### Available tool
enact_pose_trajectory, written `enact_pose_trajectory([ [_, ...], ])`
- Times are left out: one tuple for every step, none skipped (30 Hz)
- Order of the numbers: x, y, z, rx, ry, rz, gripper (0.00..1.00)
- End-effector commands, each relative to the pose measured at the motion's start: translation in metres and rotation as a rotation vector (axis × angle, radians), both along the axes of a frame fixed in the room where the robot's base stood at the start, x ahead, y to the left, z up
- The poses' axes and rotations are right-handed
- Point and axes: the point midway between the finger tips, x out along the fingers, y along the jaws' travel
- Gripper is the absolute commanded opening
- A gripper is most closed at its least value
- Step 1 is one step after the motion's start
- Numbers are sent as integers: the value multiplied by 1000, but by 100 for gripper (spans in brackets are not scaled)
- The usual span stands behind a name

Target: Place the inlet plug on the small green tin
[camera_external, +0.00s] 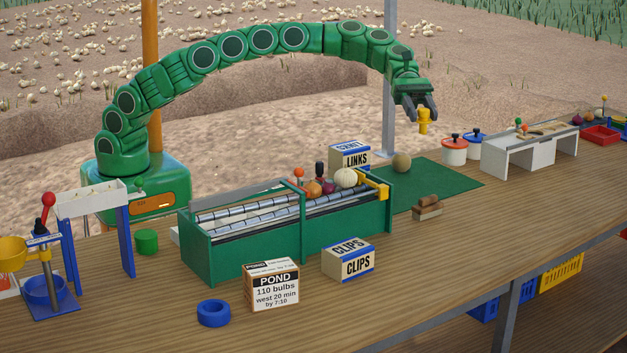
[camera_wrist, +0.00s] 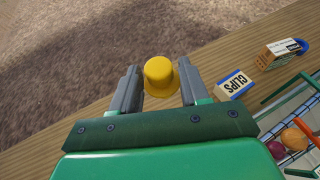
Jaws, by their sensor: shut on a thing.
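The inlet plug, a yellow piece with a wider flange and a round knob (camera_external: 424,126), is held high in the air by my gripper (camera_external: 423,108). It also shows in the wrist view (camera_wrist: 159,72), between the two grey fingers, which are shut on it. The small green tin (camera_external: 146,241) stands on the bench at the left, beside a blue-legged white stand. The plug is far to the right of the tin and well above it. The tin does not show in the wrist view.
A green roller trough (camera_external: 240,253) holding vegetables stands mid-bench. A CLIPS box (camera_external: 349,260), a POND box (camera_external: 271,286) and a blue ring (camera_external: 213,313) lie in front. The white stand (camera_external: 92,197) rises right beside the tin. A green mat (camera_external: 440,188) lies at right.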

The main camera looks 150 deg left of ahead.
Motion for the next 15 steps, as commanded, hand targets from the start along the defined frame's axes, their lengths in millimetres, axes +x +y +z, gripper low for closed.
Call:
enact_pose_trajectory([
  [-1,-2,0,0,0,-3,16],
  [-1,-3,-1,-1,0,-4,16],
  [-2,-5,-1,0,0,-6,16],
  [-2,-6,-2,0,0,-8,16],
  [-3,-8,-2,0,1,-9,16],
  [-4,-10,-3,-2,1,-12,16],
  [-5,-11,-3,-2,1,-13,16],
  [-6,-13,-3,-2,1,-15,16],
  [-7,-15,-4,-1,-1,-18,16],
  [-8,-17,-4,-2,-2,-20,16],
  [-9,-19,-4,-1,-2,-22,16],
  [-11,-21,-4,0,-2,-25,16],
  [-12,-24,-5,0,-2,-29,16],
  [-13,-27,-6,1,-3,-32,16],
  [-14,-32,-8,-2,-2,-39,16],
])
